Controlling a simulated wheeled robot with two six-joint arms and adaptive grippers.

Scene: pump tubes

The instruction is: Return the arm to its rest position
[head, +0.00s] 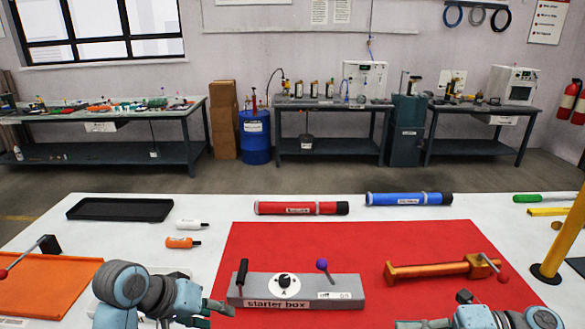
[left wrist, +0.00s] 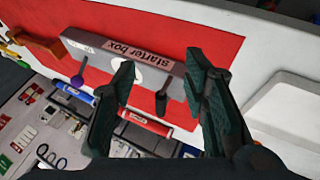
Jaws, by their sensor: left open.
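The grey starter box (head: 300,291) lies on the red mat (head: 430,237), with a black lever (head: 242,272) at its left, a round dial (head: 284,283) and a purple-knobbed lever (head: 322,264). My left gripper (head: 218,308) is open and empty, close to the box's left front end. In the left wrist view the open fingers (left wrist: 160,68) frame the black lever (left wrist: 160,103) and part of the box (left wrist: 125,62); no contact is clear. My right gripper (head: 425,323) is partly seen at the bottom edge, right of the box, its jaws mostly cut off.
An orange pump handle (head: 440,268) lies right of the box. A red tube (head: 301,208) and a blue tube (head: 408,199) lie behind. A black tray (head: 120,209), two small bottles and an orange tray (head: 50,280) are at left. A yellow post (head: 565,240) stands at right.

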